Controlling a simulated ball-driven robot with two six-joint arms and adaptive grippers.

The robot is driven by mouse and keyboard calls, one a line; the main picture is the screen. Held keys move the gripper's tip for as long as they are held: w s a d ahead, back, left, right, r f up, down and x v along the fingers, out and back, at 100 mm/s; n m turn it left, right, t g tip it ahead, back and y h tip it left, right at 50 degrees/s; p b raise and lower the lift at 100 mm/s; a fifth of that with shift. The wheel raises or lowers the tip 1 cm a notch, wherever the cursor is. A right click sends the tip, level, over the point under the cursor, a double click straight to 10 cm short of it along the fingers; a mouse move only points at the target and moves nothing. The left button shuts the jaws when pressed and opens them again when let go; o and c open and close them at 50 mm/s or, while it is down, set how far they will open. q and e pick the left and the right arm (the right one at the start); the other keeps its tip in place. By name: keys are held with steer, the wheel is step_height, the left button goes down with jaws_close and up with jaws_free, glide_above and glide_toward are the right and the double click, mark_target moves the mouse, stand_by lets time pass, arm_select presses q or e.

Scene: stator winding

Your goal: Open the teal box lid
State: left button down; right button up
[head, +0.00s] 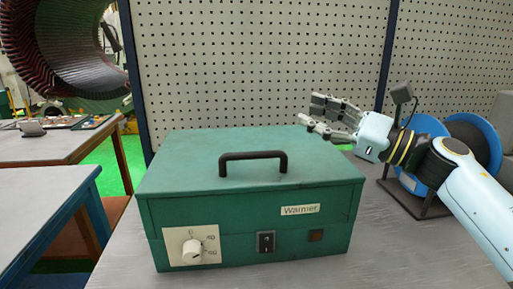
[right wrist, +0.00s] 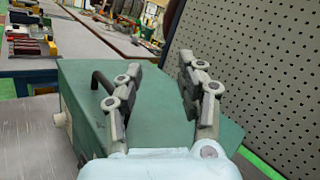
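The teal box (head: 250,220) stands on the grey table in the head view, its lid (head: 215,150) shut. A black handle (head: 253,156) is on top of the lid. The front has a dial, a switch and a label. My right gripper (head: 312,112) is open and empty, above the box's back right corner. In the right wrist view the gripper (right wrist: 155,75) fingers are spread in front of the box lid (right wrist: 150,115), with the handle (right wrist: 103,82) to the left of the fingers. My left gripper is not in view.
A blue spool (head: 480,135) on a dark stand sits right of the box, behind my right arm. A perforated panel (head: 260,60) rises behind the table. Another table (head: 45,190) stands at left, with a gap between. The table (head: 120,255) is clear left of the box.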

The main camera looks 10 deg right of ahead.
mark_target(261, 152)
steer(key=f+n+g, duration=0.1)
steer(key=n+g, duration=0.1)
steer(key=n, duration=0.1)
steer(key=s+a+f+n+g, duration=0.1)
steer(key=n+g, duration=0.1)
steer(key=n, duration=0.1)
steer(key=f+n+g, duration=0.2)
steer(key=n+g, duration=0.1)
steer(key=n, duration=0.1)
steer(key=shift+s+a+h, duration=0.15)
steer(key=shift+s+h, duration=0.05)
steer(key=shift+h, duration=0.1)
steer(key=shift+s+f+n+g, duration=0.1)
steer(key=shift+f+n+g, duration=0.15)
steer(key=shift+n, duration=0.25)
steer(key=shift+a+g+p, duration=0.25)
steer(key=shift+p, duration=0.05)
steer(key=p+x, duration=0.3)
steer(key=x, duration=0.6)
steer(key=shift+w+a+f, duration=0.25)
steer(key=shift+a+f, duration=0.05)
steer(key=shift+a, duration=0.2)
jaws_close()
steer(key=shift+r, duration=0.1)
